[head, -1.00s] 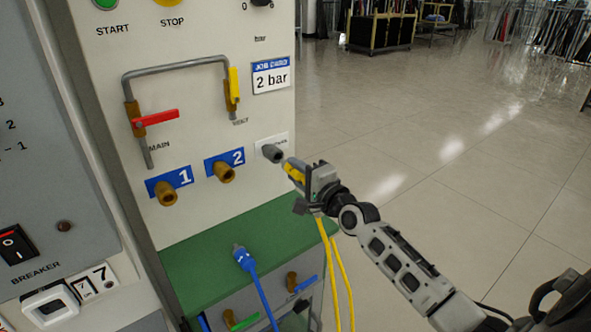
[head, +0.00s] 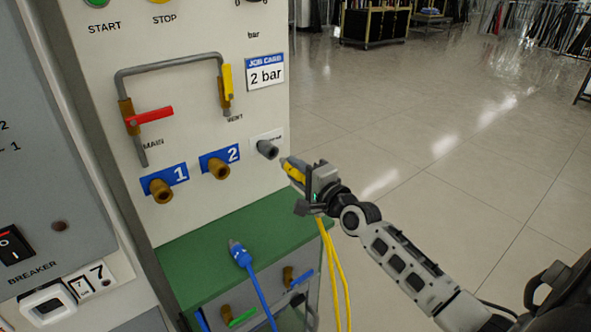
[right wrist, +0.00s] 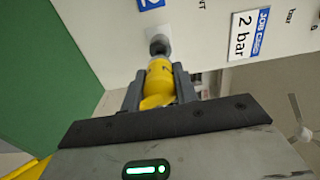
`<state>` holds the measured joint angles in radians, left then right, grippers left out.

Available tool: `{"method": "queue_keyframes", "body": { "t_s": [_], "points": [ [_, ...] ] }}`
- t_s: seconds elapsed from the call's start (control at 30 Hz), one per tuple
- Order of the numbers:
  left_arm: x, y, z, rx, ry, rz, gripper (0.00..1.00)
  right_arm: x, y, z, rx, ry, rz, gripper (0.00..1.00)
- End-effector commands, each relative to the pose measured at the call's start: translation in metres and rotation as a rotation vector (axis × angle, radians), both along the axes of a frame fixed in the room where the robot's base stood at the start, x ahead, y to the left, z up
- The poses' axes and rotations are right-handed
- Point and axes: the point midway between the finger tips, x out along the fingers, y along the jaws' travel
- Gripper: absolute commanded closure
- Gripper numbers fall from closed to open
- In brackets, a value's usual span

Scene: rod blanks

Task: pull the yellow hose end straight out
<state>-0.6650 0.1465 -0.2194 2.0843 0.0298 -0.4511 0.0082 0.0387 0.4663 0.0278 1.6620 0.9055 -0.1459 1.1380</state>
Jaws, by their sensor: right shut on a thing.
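The yellow hose end (head: 294,171) is in my right gripper (head: 306,176), which is shut on it. Its tip points at the grey socket (head: 267,149) on the panel, with a small gap between them in the head view. In the right wrist view the yellow hose end (right wrist: 159,78) sits between the two fingers, lined up with the grey socket (right wrist: 158,45); the gap is hard to tell there. The yellow hose (head: 333,265) hangs down below the gripper. My left gripper is not in view.
Brass sockets 1 (head: 161,190) and 2 (head: 219,169) are left of the grey one. A blue hose end (head: 240,254) lies on the green ledge (head: 195,262) below. Red (head: 149,116) and yellow (head: 227,82) valve handles are above. Open floor lies to the right.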

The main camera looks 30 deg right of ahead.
Motion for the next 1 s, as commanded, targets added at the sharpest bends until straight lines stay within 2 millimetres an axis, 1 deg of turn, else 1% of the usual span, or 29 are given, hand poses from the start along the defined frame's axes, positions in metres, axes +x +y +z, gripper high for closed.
{"method": "queue_keyframes", "body": {
  "t_s": [0.73,1.0],
  "points": [
    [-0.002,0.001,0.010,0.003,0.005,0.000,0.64,-0.046,-0.004,0.001,-0.001,0.000,0.000,0.98],
    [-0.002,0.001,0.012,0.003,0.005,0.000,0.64,-0.054,-0.004,0.001,0.000,-0.001,0.000,0.98]
  ]
}}
